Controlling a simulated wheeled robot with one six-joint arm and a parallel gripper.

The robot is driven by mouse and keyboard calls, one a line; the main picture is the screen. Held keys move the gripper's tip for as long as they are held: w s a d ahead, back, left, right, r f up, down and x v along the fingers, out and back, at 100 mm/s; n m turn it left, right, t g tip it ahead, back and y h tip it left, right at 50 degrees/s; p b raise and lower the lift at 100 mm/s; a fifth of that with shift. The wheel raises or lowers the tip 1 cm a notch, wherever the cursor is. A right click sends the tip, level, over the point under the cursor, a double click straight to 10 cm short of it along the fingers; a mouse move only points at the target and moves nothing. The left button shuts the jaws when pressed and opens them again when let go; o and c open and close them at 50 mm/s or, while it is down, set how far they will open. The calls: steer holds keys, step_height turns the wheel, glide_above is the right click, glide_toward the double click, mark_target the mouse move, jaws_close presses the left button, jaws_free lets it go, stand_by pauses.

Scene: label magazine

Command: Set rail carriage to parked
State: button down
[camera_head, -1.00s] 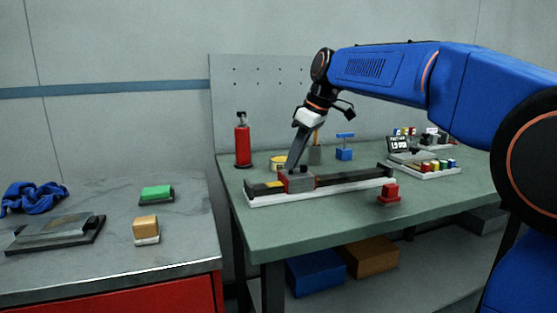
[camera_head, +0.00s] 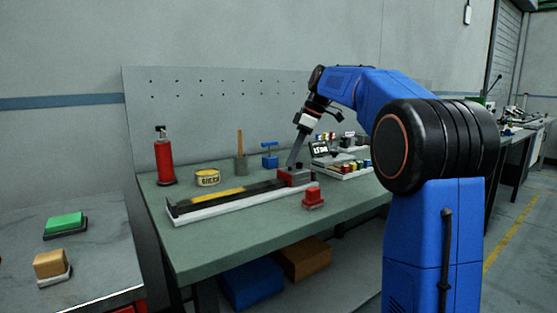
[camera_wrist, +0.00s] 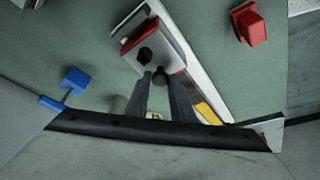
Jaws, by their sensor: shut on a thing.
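The rail (camera_head: 193,213) is a long white base with a dark track, lying along the front of the green bench. The rail carriage (camera_head: 293,180), a grey and red block with dark knobs on top, sits at the rail's right end. In the wrist view the carriage (camera_wrist: 150,50) shows a hexagonal dark knob and a round dark knob. My gripper (camera_head: 292,166) reaches down to the carriage from above. In the wrist view my gripper (camera_wrist: 162,80) is shut on the round knob between its fingertips. A yellow strip (camera_head: 232,194) shows on the track left of the carriage.
A red block (camera_head: 313,197) stands just in front of the rail's right end. Behind the rail are a yellow tin (camera_head: 207,177), a red bottle (camera_head: 164,160), a grey holder (camera_head: 240,165) and a blue stand (camera_head: 270,158). A tray of coloured pieces (camera_head: 345,175) is at right.

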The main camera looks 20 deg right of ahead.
steer(key=shift+w+d, duration=0.2)
steer(key=shift+d, duration=0.55)
steer(key=c, duration=1.5)
jaws_free()
steer(key=shift+d, duration=0.15)
steer(key=shift+c, duration=0.2)
steer(key=shift+r, duration=0.1)
steer(key=v, duration=1.7)
steer(key=shift+s, duration=0.1)
